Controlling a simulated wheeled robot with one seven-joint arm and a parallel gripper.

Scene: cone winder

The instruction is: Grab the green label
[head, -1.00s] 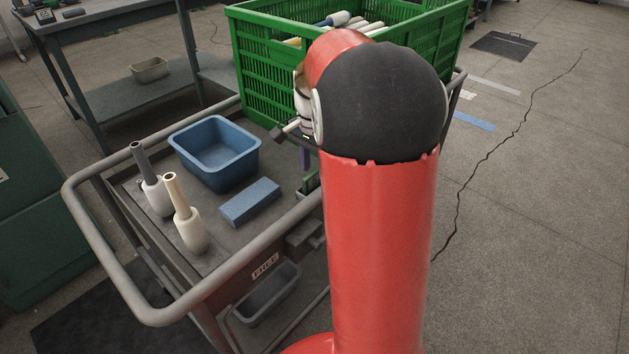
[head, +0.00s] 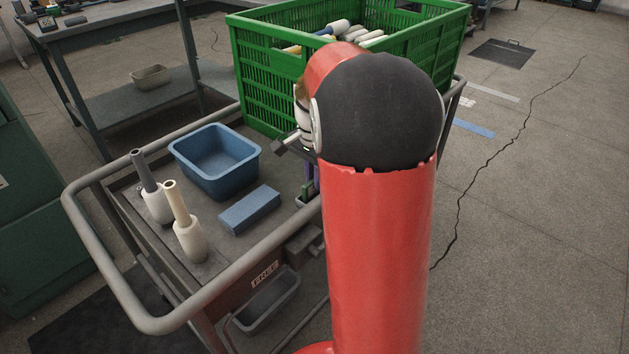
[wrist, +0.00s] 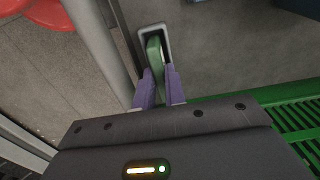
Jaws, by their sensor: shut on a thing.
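The green label (wrist: 154,52) stands in a small light-grey holder (wrist: 168,30) in the wrist view. The purple fingers of my gripper (wrist: 158,78) are shut on its near end, one on each side. Its far part is still inside the holder's walls. In the head view a bit of the green label (head: 307,189) shows beside the red arm, just above the holder (head: 300,202) at the trolley's edge. My arm hides most of the gripper there.
A blue tub (head: 215,165), a blue block (head: 249,210) and two bobbin-like cones (head: 188,235) are on the trolley left of my gripper. A large green crate (head: 265,85) with cones stands close behind. The trolley's rail (head: 255,250) runs along the near side.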

